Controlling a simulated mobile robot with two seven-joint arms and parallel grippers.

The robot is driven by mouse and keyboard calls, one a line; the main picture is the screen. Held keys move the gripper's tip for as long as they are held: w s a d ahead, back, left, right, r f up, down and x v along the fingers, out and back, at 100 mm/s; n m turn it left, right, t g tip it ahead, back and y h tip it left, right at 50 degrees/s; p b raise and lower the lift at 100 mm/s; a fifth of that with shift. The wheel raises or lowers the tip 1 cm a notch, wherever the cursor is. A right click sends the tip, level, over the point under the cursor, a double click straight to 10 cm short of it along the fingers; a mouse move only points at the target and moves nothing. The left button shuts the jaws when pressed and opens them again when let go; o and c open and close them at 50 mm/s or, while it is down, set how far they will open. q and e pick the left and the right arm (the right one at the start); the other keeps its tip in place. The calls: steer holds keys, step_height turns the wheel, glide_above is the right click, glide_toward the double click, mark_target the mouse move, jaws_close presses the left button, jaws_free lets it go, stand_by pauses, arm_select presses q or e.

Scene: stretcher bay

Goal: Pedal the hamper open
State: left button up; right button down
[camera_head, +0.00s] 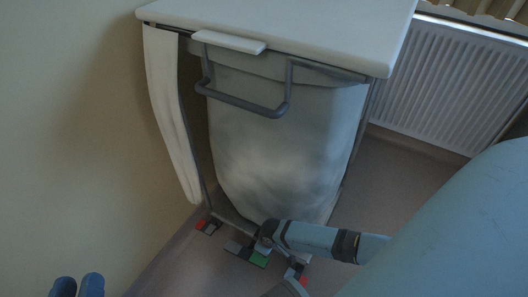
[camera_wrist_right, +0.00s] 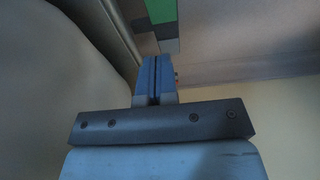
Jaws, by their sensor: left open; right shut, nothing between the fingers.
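The hamper has a white lid (camera_head: 280,30) lying flat and closed on its frame, with a small white tab at its front. A pale grey bag (camera_head: 280,150) hangs below it, behind a grey tube handle (camera_head: 245,103). Green and grey patches (camera_head: 247,254) show low at its front; I cannot tell which is the pedal. My right arm reaches down to the hamper's front foot. My right gripper (camera_wrist_right: 154,62) is shut and empty, its tips near the green and grey patches (camera_wrist_right: 162,14); contact is unclear. My left gripper (camera_head: 78,286) is open and empty at the lower left.
A pale wall (camera_head: 70,120) stands close on the left. A white radiator (camera_head: 448,85) is behind the hamper on the right. A white strap-like panel (camera_head: 170,110) hangs at the hamper's left side. Bare floor (camera_head: 390,180) shows on the right.

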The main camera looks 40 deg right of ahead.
steer(key=b, duration=0.3)
glide_above(261, 260)
step_height(261, 260, down, 7)
steer(key=shift+r, duration=0.2)
step_height(261, 260, down, 4)
steer(key=b, duration=0.3)
steer(key=shift+d, duration=0.1)
steer(key=shift+s+f+b, duration=0.2)
steer(key=shift+f+b, duration=0.15)
steer(key=shift+f, duration=0.15)
arm_select(q)
steer(key=f+m, duration=0.1)
steer(key=w+f+m, duration=0.1)
steer(key=w+a+f+m, duration=0.1)
steer(key=f, duration=0.1)
steer(key=shift+w+f+h, duration=0.1)
steer(key=shift+h, duration=0.3)
arm_select(e)
steer(key=shift+d, duration=0.1)
